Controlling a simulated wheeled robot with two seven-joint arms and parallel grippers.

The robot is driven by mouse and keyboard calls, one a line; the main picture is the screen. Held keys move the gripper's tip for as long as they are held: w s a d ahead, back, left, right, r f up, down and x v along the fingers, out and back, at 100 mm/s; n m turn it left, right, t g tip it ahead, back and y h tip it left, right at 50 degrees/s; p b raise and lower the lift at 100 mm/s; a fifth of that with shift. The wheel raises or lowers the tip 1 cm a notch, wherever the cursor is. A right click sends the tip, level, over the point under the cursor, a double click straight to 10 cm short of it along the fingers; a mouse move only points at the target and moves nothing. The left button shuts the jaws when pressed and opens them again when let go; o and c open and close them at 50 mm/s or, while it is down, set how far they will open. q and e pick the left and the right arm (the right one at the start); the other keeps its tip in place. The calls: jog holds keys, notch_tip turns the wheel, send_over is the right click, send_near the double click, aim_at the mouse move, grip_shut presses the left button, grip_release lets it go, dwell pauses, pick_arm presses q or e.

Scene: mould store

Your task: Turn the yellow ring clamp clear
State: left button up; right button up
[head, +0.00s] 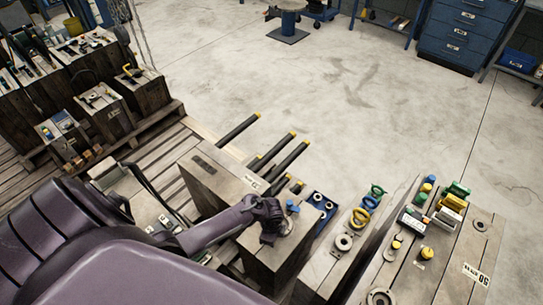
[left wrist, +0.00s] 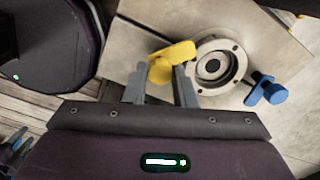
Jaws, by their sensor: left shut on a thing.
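The yellow ring clamp (left wrist: 172,64) shows in the left wrist view between my left gripper's fingers (left wrist: 161,88). Its right end is close to the rim of a round metal ring (left wrist: 216,66) with a dark centre. I cannot tell whether it overlaps the rim. My left gripper is shut on the clamp. In the head view my left gripper (head: 268,232) is over the block's top, and the yellow clamp is hidden there. A blue clamp (left wrist: 268,90) sits at the ring's right side; its blue knob (head: 291,207) shows in the head view. My right gripper is not in view.
Several dark rods with yellow tips (head: 265,160) lie behind my gripper. Open concrete floor (head: 350,90) stretches beyond.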

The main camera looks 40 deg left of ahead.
pick_arm(q)
jog(key=n+p, duration=0.2)
jog(key=n, duration=0.3)
jog(key=shift+d+r+n, duration=0.1)
jog(key=shift+d+n, duration=0.05)
jog(key=shift+n, duration=0.15)
jog(key=shift+n+p, duration=0.45)
jog(key=shift+n, duration=1.65)
jog(key=o, duration=1)
jog(key=shift+w, duration=0.1)
jog(key=shift+r+p, duration=0.85)
jog(key=shift+r, duration=2.95)
jog(key=shift+d, duration=0.1)
